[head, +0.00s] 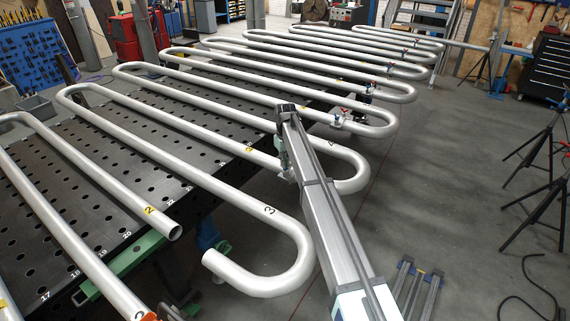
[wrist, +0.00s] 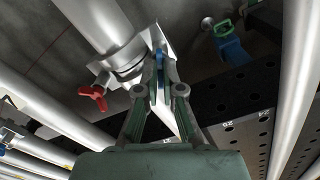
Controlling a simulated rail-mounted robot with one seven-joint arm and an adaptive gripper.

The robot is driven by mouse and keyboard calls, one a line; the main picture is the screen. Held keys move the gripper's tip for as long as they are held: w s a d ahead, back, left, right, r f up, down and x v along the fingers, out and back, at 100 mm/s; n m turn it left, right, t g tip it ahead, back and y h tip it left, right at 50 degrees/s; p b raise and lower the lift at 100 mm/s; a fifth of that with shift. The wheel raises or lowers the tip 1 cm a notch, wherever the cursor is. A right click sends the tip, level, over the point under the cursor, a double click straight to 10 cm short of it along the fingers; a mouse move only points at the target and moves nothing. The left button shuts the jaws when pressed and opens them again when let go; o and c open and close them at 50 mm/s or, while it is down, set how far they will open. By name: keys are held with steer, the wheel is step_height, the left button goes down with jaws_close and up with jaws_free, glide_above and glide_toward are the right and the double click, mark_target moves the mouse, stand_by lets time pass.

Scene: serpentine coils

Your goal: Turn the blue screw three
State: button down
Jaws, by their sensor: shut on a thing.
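The blue screw (wrist: 160,62) shows in the wrist view as a narrow blue strip between my fingertips, against a light metal bracket (wrist: 128,58) on a pipe. My gripper (wrist: 161,88) is shut on it, with both fingers close together. The fingers hide part of the screw, so how far it is turned cannot be told. In the head view my gripper (head: 284,158) is at the pipe bends near the table's right edge, partly behind my arm. The blue screw cannot be made out there.
A red wing screw (wrist: 95,94) sticks out left of my gripper in the wrist view. Long serpentine pipes (head: 180,165) lie over the perforated table (head: 75,215). Another clamp (head: 345,118) stands at a farther bend. Floor right of the table is mostly clear, with black stands (head: 545,160) beyond.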

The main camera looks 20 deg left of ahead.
steer(key=m+b, duration=0.2)
steer(key=m, duration=0.2)
steer(key=shift+f, duration=0.1)
steer(key=m+b, duration=0.1)
steer(key=m, duration=0.2)
steer(key=shift+m, duration=0.4)
steer(key=m+b, duration=0.1)
steer(key=m, duration=0.2)
steer(key=shift+m+b, duration=0.3)
steer(key=m+b, duration=0.1)
steer(key=m, duration=0.2)
steer(key=shift+m, duration=0.3)
steer(key=m, duration=0.3)
steer(key=shift+w+m+b, duration=0.1)
steer(key=shift+m+b, duration=0.2)
steer(key=m, duration=0.3)
steer(key=shift+a+r+m, duration=0.1)
steer(key=shift+r+m, duration=0.1)
steer(key=shift+m, duration=0.1)
steer(key=m+b, duration=0.1)
steer(key=m, duration=0.5)
steer(key=shift+m, duration=0.4)
